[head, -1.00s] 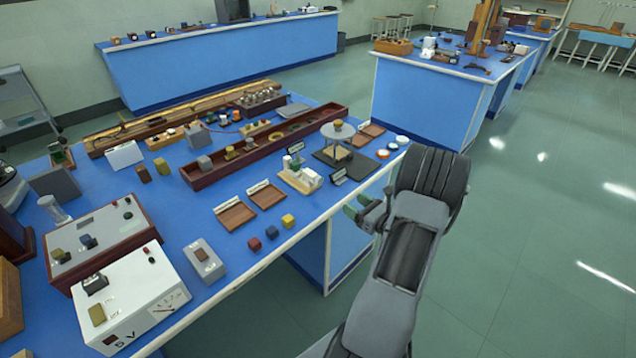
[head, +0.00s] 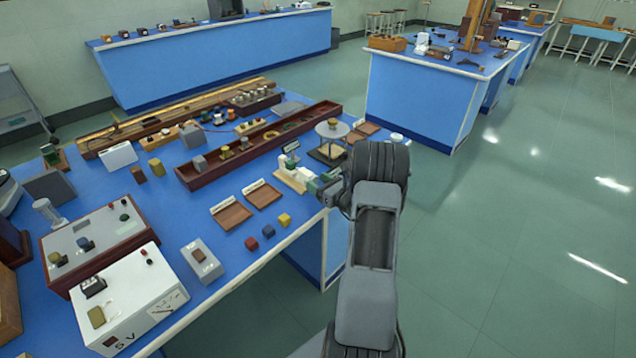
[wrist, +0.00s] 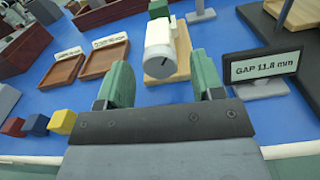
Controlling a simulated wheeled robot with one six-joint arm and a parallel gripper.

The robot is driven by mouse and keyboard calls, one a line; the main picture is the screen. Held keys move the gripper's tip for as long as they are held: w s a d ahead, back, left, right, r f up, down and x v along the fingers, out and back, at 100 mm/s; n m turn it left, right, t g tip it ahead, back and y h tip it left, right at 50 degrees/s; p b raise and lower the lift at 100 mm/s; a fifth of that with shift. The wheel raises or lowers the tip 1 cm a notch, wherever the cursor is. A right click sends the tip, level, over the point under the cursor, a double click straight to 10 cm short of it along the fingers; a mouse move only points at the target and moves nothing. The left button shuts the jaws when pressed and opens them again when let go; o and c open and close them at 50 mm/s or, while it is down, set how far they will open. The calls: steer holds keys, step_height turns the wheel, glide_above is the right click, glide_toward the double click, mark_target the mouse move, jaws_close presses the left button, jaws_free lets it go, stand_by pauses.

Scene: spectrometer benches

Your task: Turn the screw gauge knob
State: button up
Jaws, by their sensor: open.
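The screw gauge (head: 288,180) stands on a light wooden base near the front edge of the blue bench. In the wrist view its knob (wrist: 161,63) is a pale cylinder with a grey end face and a dark line mark, pointing towards me. My gripper (wrist: 163,82) is open, with its green fingers left and right of the knob in the picture and nothing between them. In the head view my gripper (head: 324,188) is beside the gauge at the bench's front edge. A sign (wrist: 264,68) to the right reads "GAP 11.8 mm".
Two brown trays (wrist: 55,71) (wrist: 104,57) lie left of the gauge. Red, blue and yellow cubes (head: 285,219) sit near the front edge. A round-topped stand (head: 332,129) is behind my arm. Open floor (head: 490,250) lies to the right.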

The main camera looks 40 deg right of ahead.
steer(key=shift+w, duration=0.15)
steer(key=shift+c, duration=0.4)
steer(key=c, duration=0.8)
steer(key=shift+c, duration=0.2)
steer(key=shift+f, duration=0.1)
